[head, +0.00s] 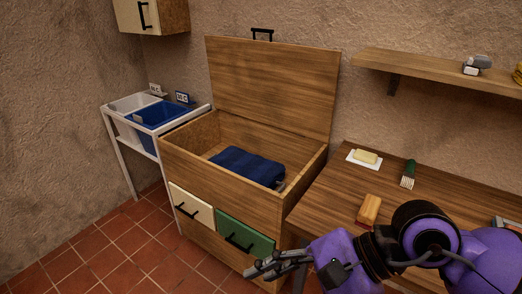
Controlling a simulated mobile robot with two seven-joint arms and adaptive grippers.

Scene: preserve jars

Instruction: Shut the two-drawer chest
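The wooden two-drawer chest (190,160) stands against the back wall. Its lid (270,85) is raised upright, with a black handle (262,33) on its top edge. A folded dark blue cloth item (245,165) lies inside the open box. The cream drawer (190,203) and the green drawer (245,238) on the front look closed, each with a black handle. My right gripper (262,268) is low in front of the chest, close to the green drawer; contact cannot be told, nor whether its fingers are open. My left gripper is out of view.
A white-framed stand (118,135) with a white bin and a blue bin (157,117) is left of the chest. A wooden table (335,185) on the right holds butter on a plate, a brush and a wooden block (369,208). A shelf (430,70) and a cabinet (150,17) hang above.

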